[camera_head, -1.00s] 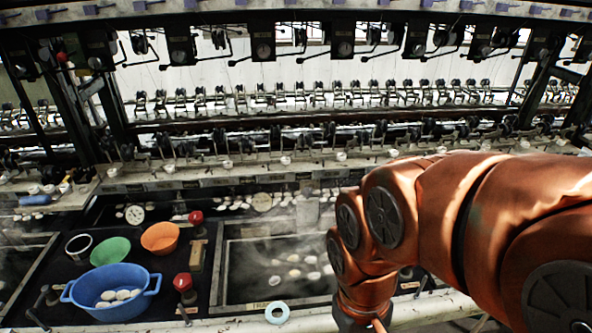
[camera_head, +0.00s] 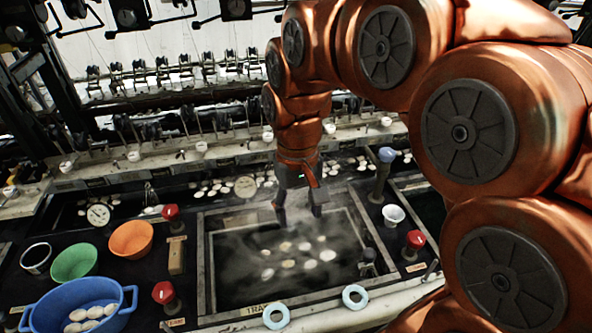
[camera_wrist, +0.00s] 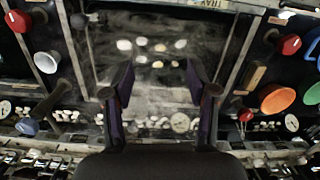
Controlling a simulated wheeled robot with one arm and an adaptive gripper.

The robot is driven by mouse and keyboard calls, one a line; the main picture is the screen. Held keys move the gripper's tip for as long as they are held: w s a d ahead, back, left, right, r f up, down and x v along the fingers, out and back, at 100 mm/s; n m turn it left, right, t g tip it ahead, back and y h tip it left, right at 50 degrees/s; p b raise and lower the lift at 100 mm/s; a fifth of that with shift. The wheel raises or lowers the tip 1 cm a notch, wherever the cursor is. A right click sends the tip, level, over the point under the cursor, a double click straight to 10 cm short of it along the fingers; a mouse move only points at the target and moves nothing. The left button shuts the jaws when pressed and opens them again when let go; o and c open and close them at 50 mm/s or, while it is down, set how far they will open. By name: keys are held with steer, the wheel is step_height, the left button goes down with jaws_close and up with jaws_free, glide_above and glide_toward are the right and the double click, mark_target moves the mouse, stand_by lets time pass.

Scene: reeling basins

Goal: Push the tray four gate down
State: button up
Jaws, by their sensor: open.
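A steaming basin (camera_head: 207,262) with several pale cocoons in dark water lies in the middle. The label on its front rim (camera_head: 262,309) starts with "TRA"; its number is not readable. A blue-topped upright handle (camera_head: 386,156) stands at the basin's back right; it also shows in the wrist view (camera_wrist: 27,126). I cannot tell which part is the tray four gate. My gripper (camera_head: 298,207) hangs fingers down over the back of the basin, left of the blue-topped handle and apart from it. In the wrist view my gripper (camera_wrist: 158,82) is open, with nothing between its fingers.
Red knobs (camera_head: 163,292) (camera_head: 415,239) flank the basin. A white cup (camera_head: 394,215) stands at right. Blue (camera_head: 60,306), green (camera_head: 74,262) and orange (camera_head: 131,239) bowls stand at left. Pale blue rings (camera_head: 276,316) lie on the front ledge. A reeling frame (camera_head: 150,160) spans the back.

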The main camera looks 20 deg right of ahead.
steer(key=w+d+f+m+b, duration=0.1)
steer(key=w+d, duration=0.2)
steer(key=w, duration=0.5)
steer(key=w+d+f+m+b, duration=0.1)
steer(key=w+d, duration=0.3)
steer(key=w, duration=0.4)
steer(key=w+d+f+m+t+b, duration=0.1)
steer(key=w+d+f+m+b, duration=0.1)
steer(key=w, duration=0.6)
steer(key=shift+w+d+f+b, duration=0.15)
steer(key=shift+d+f+b, duration=0.25)
steer(key=shift+d, duration=0.25)
steer(key=shift+w+d+f, duration=0.2)
steer(key=shift+w+d, duration=0.15)
steer(key=shift+f+p, duration=0.9)
steer(key=shift+f, duration=2.95)
jaws_close()
